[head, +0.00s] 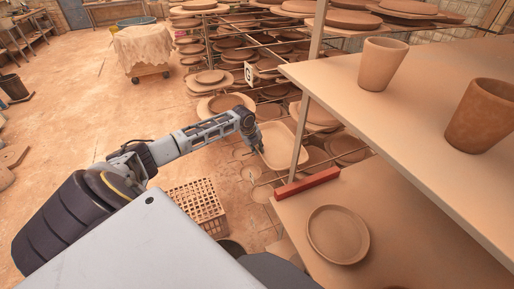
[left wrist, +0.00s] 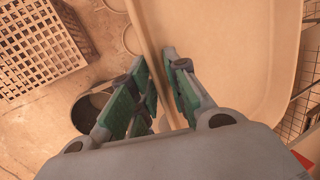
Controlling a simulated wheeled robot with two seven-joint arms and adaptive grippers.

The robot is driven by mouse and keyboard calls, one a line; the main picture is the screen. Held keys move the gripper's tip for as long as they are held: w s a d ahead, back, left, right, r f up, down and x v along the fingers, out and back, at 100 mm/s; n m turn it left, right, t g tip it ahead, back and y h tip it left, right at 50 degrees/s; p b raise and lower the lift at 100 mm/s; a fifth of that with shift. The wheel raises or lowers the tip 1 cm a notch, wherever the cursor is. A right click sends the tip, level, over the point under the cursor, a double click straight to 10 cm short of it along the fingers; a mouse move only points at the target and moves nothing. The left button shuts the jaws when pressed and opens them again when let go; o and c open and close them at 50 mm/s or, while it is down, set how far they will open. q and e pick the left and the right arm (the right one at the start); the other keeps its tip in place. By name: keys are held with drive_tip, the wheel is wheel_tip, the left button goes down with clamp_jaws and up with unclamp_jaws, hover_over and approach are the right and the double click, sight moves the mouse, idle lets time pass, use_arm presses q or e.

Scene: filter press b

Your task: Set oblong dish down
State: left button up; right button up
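The oblong dish (head: 281,147) is a pale clay dish with a raised rim and rounded corners. In the head view it is at the end of my left arm, beside the rack. My left gripper (head: 259,150) is at its left edge. In the left wrist view the dish (left wrist: 225,50) fills the upper right, and its long rim runs between the two green-padded fingers of the left gripper (left wrist: 158,62), which look shut on it. The dish appears to be held above the floor. My right gripper is not in view.
A board shelf with two clay cups (head: 383,64) and a lower board with a round plate (head: 338,234) stand at the right. A red block (head: 307,185) lies at the lower board's edge. A lattice crate (head: 199,205) is below my arm. Racks of plates stand behind.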

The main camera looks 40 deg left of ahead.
use_arm(q)
drive_tip(key=shift+r, duration=0.1)
drive_tip(key=v, duration=1.2)
idle(0.4)
idle(0.5)
